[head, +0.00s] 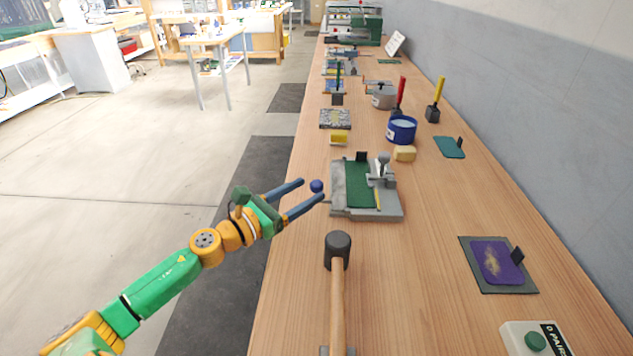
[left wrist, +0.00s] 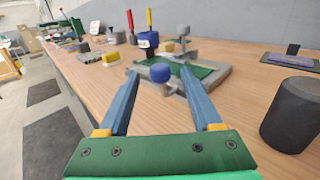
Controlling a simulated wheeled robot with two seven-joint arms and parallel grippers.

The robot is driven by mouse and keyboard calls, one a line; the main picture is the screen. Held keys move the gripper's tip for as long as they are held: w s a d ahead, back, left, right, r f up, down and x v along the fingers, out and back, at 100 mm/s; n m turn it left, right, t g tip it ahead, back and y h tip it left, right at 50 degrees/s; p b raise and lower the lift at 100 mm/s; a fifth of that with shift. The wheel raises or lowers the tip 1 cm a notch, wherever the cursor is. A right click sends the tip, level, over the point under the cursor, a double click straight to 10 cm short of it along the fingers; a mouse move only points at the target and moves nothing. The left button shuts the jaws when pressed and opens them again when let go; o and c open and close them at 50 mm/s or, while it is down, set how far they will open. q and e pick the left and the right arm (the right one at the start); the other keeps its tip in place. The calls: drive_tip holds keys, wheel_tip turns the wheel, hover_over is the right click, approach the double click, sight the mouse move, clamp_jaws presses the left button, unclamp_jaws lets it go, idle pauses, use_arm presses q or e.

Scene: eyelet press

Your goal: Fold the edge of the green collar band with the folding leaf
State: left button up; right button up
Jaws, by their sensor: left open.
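The green collar band (head: 358,190) lies flat on a grey press fixture (head: 390,213) on the bench. It also shows in the left wrist view (left wrist: 198,71), partly behind the blue knob. The blue round knob (head: 316,186) stands at the fixture's left side, on a thin rod that seems to join the fixture. I cannot tell the folding leaf's outline clearly. My left gripper (head: 311,190) is open, with its fingertips on either side of the knob. In the left wrist view, the knob (left wrist: 160,73) appears between the fingertips with gaps. My right gripper is not in view.
A black-headed mallet (head: 337,250) lies in front of the fixture. A yellow block (head: 404,153) and blue tub (head: 401,129) stand behind it. A purple patch on a dark plate (head: 497,262) lies right. Bare bench top separates the fixture from that plate.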

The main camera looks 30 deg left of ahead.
sight(311, 189)
use_arm(q)
drive_tip(key=x, duration=0.4)
drive_tip(key=shift+f+p, duration=0.2)
drive_tip(key=shift+p, duration=0.15)
drive_tip(key=shift+s, duration=0.1)
clamp_jaws()
idle(1.0)
